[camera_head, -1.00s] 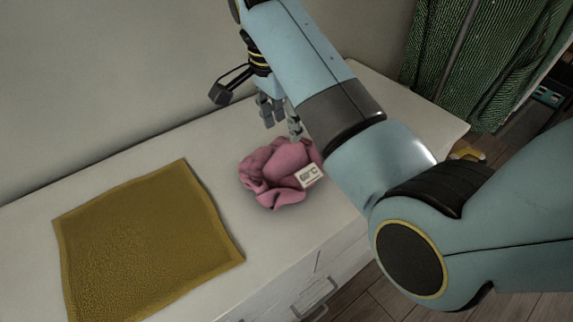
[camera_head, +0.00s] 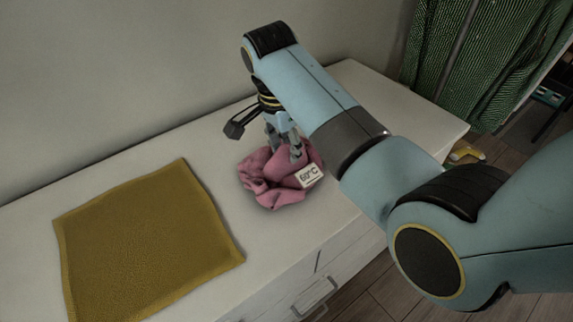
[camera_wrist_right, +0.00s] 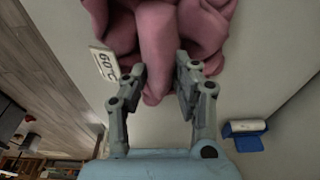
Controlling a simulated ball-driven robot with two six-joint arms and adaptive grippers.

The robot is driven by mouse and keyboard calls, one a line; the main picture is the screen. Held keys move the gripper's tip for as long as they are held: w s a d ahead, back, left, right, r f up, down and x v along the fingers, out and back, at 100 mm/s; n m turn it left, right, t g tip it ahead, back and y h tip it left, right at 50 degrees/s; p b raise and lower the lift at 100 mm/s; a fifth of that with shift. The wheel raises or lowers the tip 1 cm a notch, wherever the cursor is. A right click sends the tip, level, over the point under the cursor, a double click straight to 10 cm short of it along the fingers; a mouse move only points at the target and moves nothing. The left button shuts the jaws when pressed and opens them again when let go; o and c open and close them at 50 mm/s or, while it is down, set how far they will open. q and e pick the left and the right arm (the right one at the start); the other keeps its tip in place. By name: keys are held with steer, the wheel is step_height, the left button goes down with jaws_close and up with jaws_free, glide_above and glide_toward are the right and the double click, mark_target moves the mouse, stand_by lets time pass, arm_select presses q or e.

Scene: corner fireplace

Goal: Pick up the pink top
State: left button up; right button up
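The pink top (camera_head: 262,185) lies crumpled on the white dresser top, with a white "60°C" tag (camera_head: 309,175) on its right side. My right gripper (camera_head: 284,152) reaches down to the top from above, its fingertips at the upper folds. In the right wrist view, the gripper (camera_wrist_right: 160,68) has its fingers apart, with a fold of the pink top (camera_wrist_right: 158,40) between them. A gap shows beside the fold, so the fingers are not closed on it. My left gripper is in neither view.
A mustard cloth (camera_head: 140,240) lies flat on the white dresser (camera_head: 105,173) to the left, apart from the top. A wall rises behind. A green curtain (camera_head: 485,60) hangs at the right. A yellow item (camera_head: 466,153) lies on the wooden floor.

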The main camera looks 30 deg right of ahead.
jaws_close()
steer(key=shift+r, duration=0.15)
